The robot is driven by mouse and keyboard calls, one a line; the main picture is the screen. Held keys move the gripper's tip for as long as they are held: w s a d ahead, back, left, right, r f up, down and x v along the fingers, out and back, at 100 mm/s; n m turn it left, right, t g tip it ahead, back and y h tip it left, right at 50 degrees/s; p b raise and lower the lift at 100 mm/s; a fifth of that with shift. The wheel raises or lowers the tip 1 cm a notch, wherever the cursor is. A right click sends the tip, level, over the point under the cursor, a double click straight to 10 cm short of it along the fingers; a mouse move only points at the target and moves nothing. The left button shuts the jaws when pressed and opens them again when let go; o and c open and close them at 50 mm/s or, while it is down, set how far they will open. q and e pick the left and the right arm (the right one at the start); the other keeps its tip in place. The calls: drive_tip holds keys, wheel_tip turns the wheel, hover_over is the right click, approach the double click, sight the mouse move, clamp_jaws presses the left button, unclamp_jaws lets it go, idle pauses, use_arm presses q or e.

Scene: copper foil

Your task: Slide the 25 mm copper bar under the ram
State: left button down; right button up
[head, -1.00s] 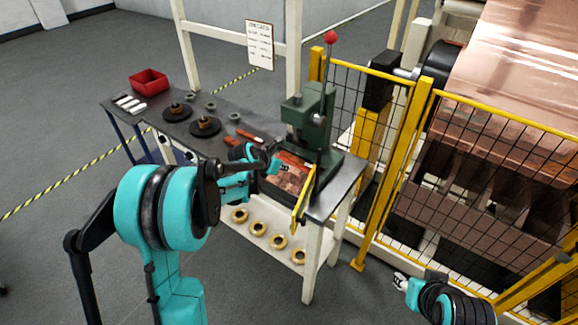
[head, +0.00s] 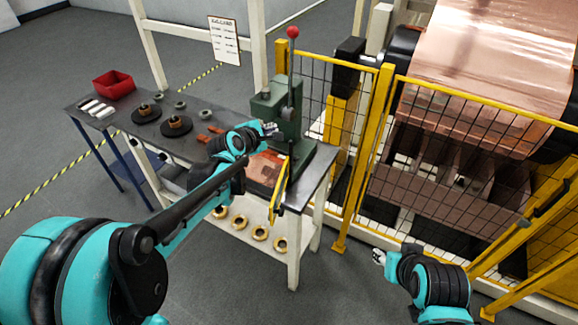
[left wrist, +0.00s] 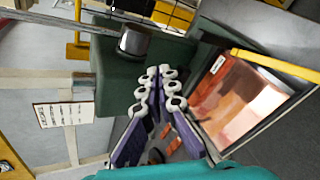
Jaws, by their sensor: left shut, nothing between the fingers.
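The green press with the ram (head: 268,103) stands on the bench, its red-knobbed lever upright. My left gripper (head: 270,129) is shut and empty, right in front of the press body in the head view. In the left wrist view its fingertips (left wrist: 158,80) meet in front of the green press (left wrist: 115,75). Copper-coloured bars (head: 209,135) lie on the bench left of the press, partly hidden by my left wrist; they also show beyond the fingers in the left wrist view (left wrist: 155,156). I cannot tell which is 25 mm. My right gripper (head: 379,257) is away from the bench, low at the right.
A yellow-edged guard (head: 279,188) and a copper-filled tray (head: 262,172) are at the press front. Dark discs (head: 173,126) and a red bin (head: 114,84) are on the bench's left. A yellow mesh fence (head: 385,150) closes off the right side.

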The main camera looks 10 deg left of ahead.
use_arm(q)
drive_tip(key=w+d+r+m+t+y+b, duration=0.1)
drive_tip(key=w+d+r+m+t+y, duration=0.15)
drive_tip(key=w+d+r+t, duration=0.6)
drive_tip(key=n+g+y+b, duration=0.2)
drive_tip(key=n+g+y, duration=1.05)
drive_tip(key=y, duration=0.45)
approach(292, 166)
wheel_tip(292, 166, down, 2)
drive_tip(key=w, duration=0.3)
drive_tip(key=shift+g, duration=0.4)
drive_tip(key=b+x, duration=0.1)
drive_tip(key=x, duration=0.4)
drive_tip(key=b+x, duration=0.1)
drive_tip(key=x, duration=0.3)
drive_tip(key=shift+w+a+f+b, duration=0.1)
drive_tip(key=shift+a+f+b, duration=0.1)
drive_tip(key=shift+a+b, duration=0.2)
drive_tip(key=shift+a, duration=0.1)
drive_tip(key=shift+w, duration=0.15)
drive_tip(key=shift+w+a, duration=0.3)
drive_tip(key=shift+w, duration=0.45)
